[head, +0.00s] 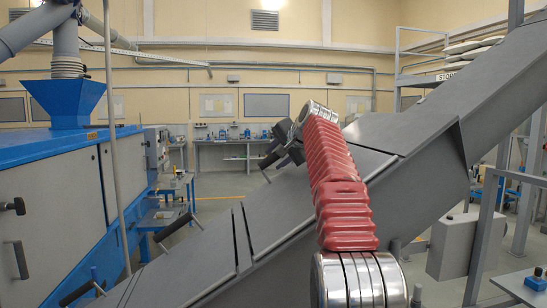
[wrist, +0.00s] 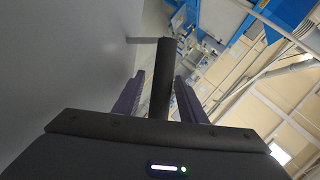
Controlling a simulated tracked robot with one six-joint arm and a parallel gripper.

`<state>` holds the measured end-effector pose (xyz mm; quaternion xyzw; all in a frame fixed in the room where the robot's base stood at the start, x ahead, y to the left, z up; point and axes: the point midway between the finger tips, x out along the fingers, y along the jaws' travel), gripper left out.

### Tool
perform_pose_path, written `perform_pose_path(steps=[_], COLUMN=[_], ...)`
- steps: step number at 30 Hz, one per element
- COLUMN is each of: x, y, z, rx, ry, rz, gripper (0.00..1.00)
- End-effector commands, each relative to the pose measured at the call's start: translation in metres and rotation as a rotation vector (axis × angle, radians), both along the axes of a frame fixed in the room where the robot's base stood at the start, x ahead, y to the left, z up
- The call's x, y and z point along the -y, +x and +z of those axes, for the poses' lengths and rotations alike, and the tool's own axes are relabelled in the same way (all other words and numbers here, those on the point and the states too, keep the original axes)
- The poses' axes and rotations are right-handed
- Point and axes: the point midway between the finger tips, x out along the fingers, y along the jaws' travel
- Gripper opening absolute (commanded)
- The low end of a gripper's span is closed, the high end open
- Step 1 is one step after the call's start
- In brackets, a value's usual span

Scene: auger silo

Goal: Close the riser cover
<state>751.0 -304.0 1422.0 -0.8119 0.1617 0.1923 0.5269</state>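The riser is the sloping grey chute, and a flat grey cover panel (head: 285,205) lies along its top in the head view. I cannot tell whether this cover is fully seated. In the wrist view a dark bar handle (wrist: 163,80) stands between the two fingers of my gripper (wrist: 158,92). Gaps show on both sides of the handle, so the gripper is open around it. A short rod joins the handle to the grey surface (wrist: 65,65) at left.
Lower on the chute are another grey panel (head: 185,270) and more handles (head: 178,226). A blue-topped grey machine (head: 60,185) stands at left. A grey box (head: 453,245) and railing posts (head: 487,235) are at right. A workbench (head: 225,150) is far behind.

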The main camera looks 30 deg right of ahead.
Motion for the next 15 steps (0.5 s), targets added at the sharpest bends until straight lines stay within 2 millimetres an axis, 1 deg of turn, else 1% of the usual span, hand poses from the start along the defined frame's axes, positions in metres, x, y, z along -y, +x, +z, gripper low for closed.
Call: perform_pose_path(steps=[10, 15], x=[0.0006, -0.0001], y=[-0.0021, -0.01], z=[0.0006, 0.0059], rx=[-0.002, -0.002], ry=[0.0, -0.002], rz=[-0.001, -0.001], gripper=[0.4, 0.4])
